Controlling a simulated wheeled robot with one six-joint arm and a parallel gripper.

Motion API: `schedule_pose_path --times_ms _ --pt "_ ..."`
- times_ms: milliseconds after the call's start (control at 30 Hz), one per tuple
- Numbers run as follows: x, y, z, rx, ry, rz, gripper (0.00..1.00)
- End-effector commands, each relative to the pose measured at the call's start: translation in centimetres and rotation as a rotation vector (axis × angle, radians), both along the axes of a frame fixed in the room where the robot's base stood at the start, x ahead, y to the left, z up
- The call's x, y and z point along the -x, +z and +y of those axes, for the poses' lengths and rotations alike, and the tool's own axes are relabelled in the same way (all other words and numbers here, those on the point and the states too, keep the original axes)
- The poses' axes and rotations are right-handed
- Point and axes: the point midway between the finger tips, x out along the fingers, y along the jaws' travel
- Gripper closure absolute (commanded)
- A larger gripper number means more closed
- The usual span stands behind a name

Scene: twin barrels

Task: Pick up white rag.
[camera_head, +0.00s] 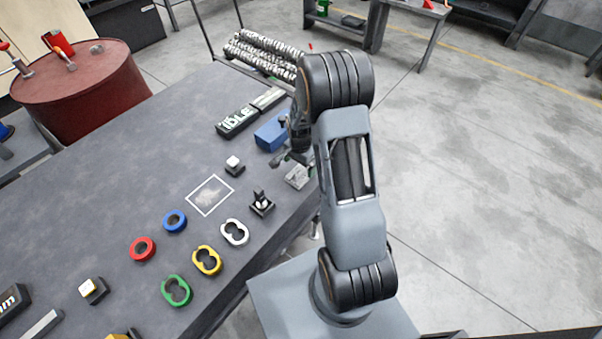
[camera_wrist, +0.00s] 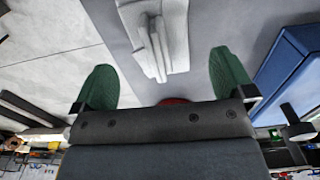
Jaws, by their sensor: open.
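The white rag (camera_wrist: 172,35) is a pale, folded cloth on the grey table (camera_wrist: 225,22), at the top middle of the wrist view. In the head view a small pale patch (camera_head: 299,177) beside the table edge appears to be the rag, partly hidden by my arm. My gripper (camera_wrist: 164,76) is open, with its two green fingertips wide apart. The rag's lower end shows in the gap between them, and nothing is held. In the head view my gripper (camera_head: 289,158) is above the table edge, mostly hidden by my arm.
A blue box (camera_head: 271,132) stands close to my gripper; it also shows at the right of the wrist view (camera_wrist: 288,70). A small black stand (camera_head: 262,204) and several coloured rings are nearer. A red barrel (camera_head: 82,88) stands beyond the table. Open floor lies to the right.

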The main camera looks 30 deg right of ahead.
Motion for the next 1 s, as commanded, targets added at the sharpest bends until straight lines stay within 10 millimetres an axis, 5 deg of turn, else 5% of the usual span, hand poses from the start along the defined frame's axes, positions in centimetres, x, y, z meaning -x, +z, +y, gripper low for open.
schedule_pose_path --times_ms 300,667,1000 --pt "0.0 -4.0 -0.3 -0.001 0.0 0.004 0.0" --pt "0.0 -4.7 -0.3 0.0 0.001 0.001 0.0" --pt "0.0 -4.7 -0.3 0.0 0.001 0.001 0.32"
